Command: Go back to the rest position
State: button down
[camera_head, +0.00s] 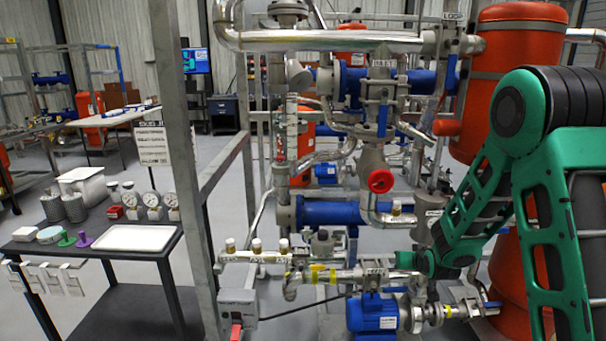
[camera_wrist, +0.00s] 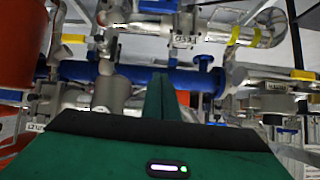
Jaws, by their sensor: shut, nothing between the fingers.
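My gripper (camera_wrist: 161,96) shows in the wrist view as two green fingers side by side, shut with nothing between them. In the head view my green and black arm fills the right side. It bends down to the left, and the gripper's end (camera_head: 405,260) is in front of the skid's lower pipes. Blue pipework (camera_wrist: 205,79) lies beyond the fingers in the wrist view. I cannot tell how far it is from the fingertips.
A red valve cap (camera_head: 381,181), a blue pump (camera_head: 376,313) and a red tank (camera_head: 508,45) stand close around the arm. A grey frame post (camera_head: 183,150) stands at the left. A bench holds gauges (camera_head: 153,200) and a white tray (camera_head: 133,238). Floor shows behind it.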

jog(key=s+a+r+g, duration=0.15)
jog(key=s+r, duration=0.35)
jog(key=s, duration=0.5)
jog(key=s+r+g, duration=0.3)
jog(key=s+r, duration=0.3)
jog(key=s, duration=0.4)
jog(key=s+a+r+g, duration=0.15)
jog(key=s+r, duration=0.35)
jog(key=s, duration=0.5)
jog(key=s+d+f+m+g, duration=0.1)
jog(key=s+d+m+g, duration=0.1)
jog(key=s+d, duration=0.4)
jog(key=s+d+f+m+g, duration=0.1)
jog(key=s+d+m+g, duration=0.2)
jog(key=s, duration=0.8)
jog(key=d, duration=0.2)
jog(key=shift+s+d+m+y, duration=0.3)
jog(key=shift+d, duration=0.1)
jog(key=shift+w+f, duration=0.25)
jog(key=shift+w, duration=0.4)
